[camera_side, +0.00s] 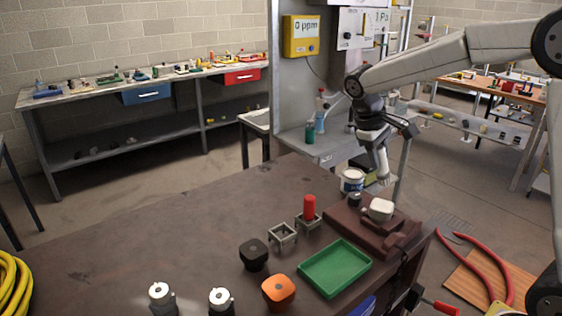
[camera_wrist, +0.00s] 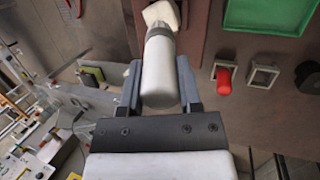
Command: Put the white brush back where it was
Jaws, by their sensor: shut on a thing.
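My gripper (camera_wrist: 160,88) is shut on a white cylinder with a grey collar, which I take to be the white brush (camera_wrist: 160,70). The brush lies between the two grey fingers, its collar pointing away from the wrist. In the side view my gripper (camera_side: 382,172) hangs above the far end of the brown fixture (camera_side: 365,228), and the brush is hard to tell from the fingers. A pale blocky shape lies just beyond the collar in the wrist view; I cannot tell whether it belongs to the brush.
A rounded white block (camera_side: 381,209) sits on the fixture. The green tray (camera_side: 335,268), a red cylinder (camera_side: 309,207) in a square holder, an empty square holder (camera_side: 282,234), black block (camera_side: 253,255) and orange block (camera_side: 278,291) stand nearby. The table's left middle is clear.

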